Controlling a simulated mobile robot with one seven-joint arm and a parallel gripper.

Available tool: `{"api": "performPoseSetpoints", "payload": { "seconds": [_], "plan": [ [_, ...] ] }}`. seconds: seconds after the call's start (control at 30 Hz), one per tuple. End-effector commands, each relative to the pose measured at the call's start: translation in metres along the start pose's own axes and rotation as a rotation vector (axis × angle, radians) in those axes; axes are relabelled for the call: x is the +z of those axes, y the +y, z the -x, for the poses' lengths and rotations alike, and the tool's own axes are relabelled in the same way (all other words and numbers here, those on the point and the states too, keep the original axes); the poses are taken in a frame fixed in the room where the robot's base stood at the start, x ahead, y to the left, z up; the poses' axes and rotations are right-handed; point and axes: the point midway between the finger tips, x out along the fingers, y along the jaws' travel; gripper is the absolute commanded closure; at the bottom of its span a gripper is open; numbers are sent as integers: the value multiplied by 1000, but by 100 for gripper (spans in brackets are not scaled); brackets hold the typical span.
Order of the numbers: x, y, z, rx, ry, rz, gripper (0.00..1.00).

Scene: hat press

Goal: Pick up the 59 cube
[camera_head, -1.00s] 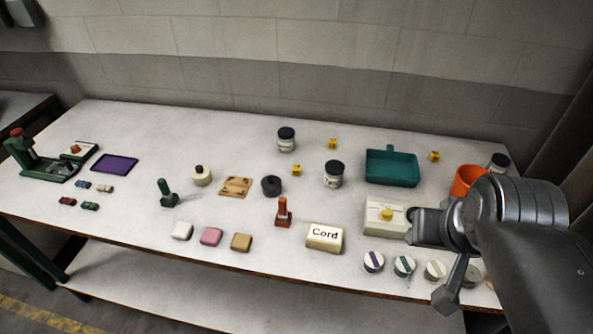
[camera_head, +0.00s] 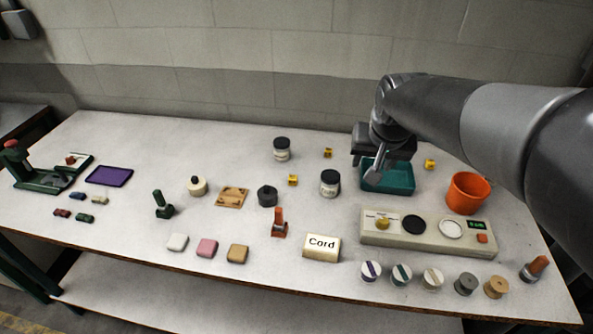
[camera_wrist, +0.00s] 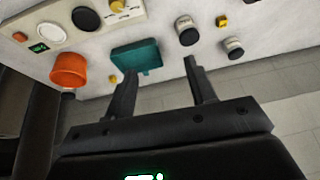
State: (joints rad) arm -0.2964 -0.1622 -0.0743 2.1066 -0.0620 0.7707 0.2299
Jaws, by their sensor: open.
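Three small yellow cubes lie on the table in the head view: one at the back (camera_head: 328,153), one left of a dark-lidded jar (camera_head: 293,180), and one right of the teal tray (camera_head: 430,164). Their markings are too small to read, so I cannot tell which is the 59 cube. The wrist view shows two cubes, one near the jars (camera_wrist: 222,21) and one beside the tray (camera_wrist: 113,79). My gripper (camera_head: 368,168) is open and empty above the teal tray; its fingers also show in the wrist view (camera_wrist: 160,72). A finger may hide the back cube there.
Dark-lidded jars (camera_head: 329,184) (camera_head: 282,150) stand left of the teal tray (camera_head: 400,183). An orange cup (camera_head: 467,194) stands to its right. A beige panel (camera_head: 440,239) lies in front. A wall closes off the back; some table between the objects is bare.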

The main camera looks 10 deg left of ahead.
Motion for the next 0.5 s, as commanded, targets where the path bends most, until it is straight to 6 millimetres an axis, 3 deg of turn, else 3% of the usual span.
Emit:
{"api": "performPoseSetpoints", "payload": {
  "seconds": [0.2, 0.5],
  "plan": [
    [-44, -51, -58, 0, -24, 21, 49],
    [-78, -131, -147, 11, -38, 55, 49]
  ]
}}
